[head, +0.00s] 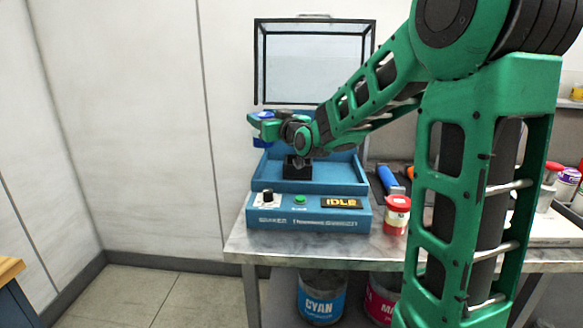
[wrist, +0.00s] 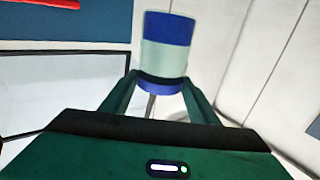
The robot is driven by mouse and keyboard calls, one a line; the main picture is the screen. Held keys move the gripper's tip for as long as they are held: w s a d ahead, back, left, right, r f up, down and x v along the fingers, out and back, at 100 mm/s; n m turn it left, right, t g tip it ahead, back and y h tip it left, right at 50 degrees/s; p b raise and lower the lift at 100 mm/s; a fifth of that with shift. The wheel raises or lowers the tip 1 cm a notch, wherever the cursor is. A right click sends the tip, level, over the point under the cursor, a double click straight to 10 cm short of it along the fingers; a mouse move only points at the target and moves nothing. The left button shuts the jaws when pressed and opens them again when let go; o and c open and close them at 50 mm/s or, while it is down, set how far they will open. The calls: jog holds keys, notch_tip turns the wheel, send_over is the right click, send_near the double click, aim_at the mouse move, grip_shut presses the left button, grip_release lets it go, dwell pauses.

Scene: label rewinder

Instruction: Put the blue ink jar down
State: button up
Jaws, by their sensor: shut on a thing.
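The blue ink jar (wrist: 166,55) shows in the wrist view with a blue band at each end and a pale middle. My gripper (wrist: 160,95) is shut on it, one finger on each side. In the head view my gripper (head: 262,128) is at the back left of the blue shaker machine (head: 270,215), level with its upper tray, and the jar's blue part (head: 263,116) shows only in small pieces there. Whether the jar touches anything beneath is hidden in the head view. The shaker's display reads IDLE.
The shaker's clear lid (head: 314,60) stands open behind. A black block (head: 297,167) sits in its tray. A red-lidded jar (head: 396,215) stands right of the shaker on the table (head: 290,245). CYAN (head: 321,298) and MA-labelled (head: 381,303) buckets are below.

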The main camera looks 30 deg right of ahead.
jog(key=shift+s+d+f, duration=0.15)
jog(key=shift+d+f, duration=1.65)
jog(key=shift+d, duration=0.2)
jog(key=shift+s+d+f, duration=0.15)
jog(key=shift+d+f, duration=1.65)
jog(key=shift+d, duration=0.2)
jog(key=shift+s+d+f, duration=0.15)
jog(key=shift+d+f, duration=1.65)
jog(key=shift+d, duration=0.2)
jog(key=o, duration=1.5)
jog(key=shift+f, duration=0.15)
jog(key=s, duration=1.2)
jog(key=shift+s, duration=0.1)
